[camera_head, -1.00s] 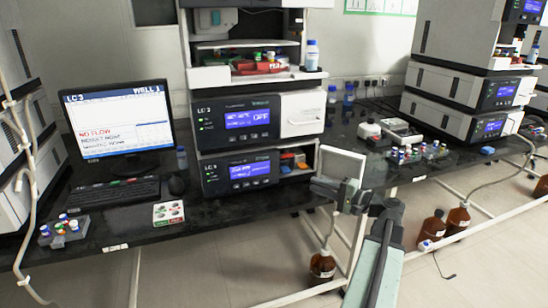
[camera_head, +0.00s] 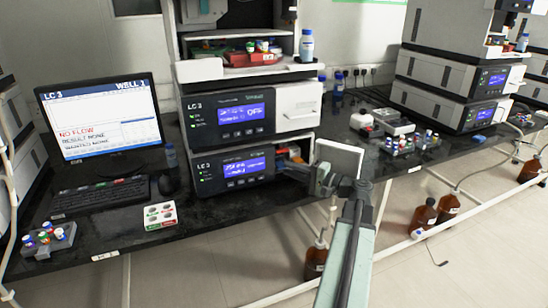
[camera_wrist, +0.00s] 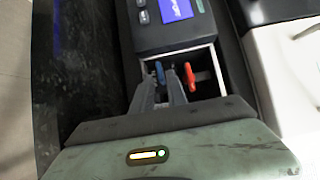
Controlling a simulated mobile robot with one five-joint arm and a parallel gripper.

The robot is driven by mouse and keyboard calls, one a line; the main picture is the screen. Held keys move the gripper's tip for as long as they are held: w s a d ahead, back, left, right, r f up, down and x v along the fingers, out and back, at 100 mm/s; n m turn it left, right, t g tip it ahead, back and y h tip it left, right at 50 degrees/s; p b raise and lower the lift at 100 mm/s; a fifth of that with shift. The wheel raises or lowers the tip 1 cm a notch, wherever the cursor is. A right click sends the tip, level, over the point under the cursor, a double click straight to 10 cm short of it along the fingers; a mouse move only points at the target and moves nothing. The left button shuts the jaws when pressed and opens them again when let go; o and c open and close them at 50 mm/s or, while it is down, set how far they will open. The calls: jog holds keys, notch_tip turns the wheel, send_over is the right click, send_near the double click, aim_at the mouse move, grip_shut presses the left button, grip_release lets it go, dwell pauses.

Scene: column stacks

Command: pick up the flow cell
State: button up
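In the wrist view, an open compartment in the lower LC module holds a small blue piece (camera_wrist: 160,72) and an orange-red piece (camera_wrist: 190,77). I cannot tell which of them is the flow cell. My gripper (camera_wrist: 163,74) reaches into the compartment with its two grey fingers apart. The blue piece shows between the fingertips, and the orange-red piece is just right of the right finger. I cannot tell whether the fingers touch either. In the head view, my gripper (camera_head: 286,170) is at the compartment opening, with an orange spot (camera_head: 295,154) behind it.
A white open door panel (camera_head: 338,160) stands right beside my wrist. The module's front (camera_head: 235,170) borders the opening on the left. The vial rack (camera_head: 412,145) is farther right. A keyboard (camera_head: 100,196) and a card with round marks (camera_head: 160,215) lie on the black bench at left.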

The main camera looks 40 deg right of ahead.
aim_at(279, 159)
jog(key=x, duration=0.3)
jog(key=shift+w, duration=0.25)
jog(key=shift+s, duration=0.1)
grip_shut()
dwell(0.9)
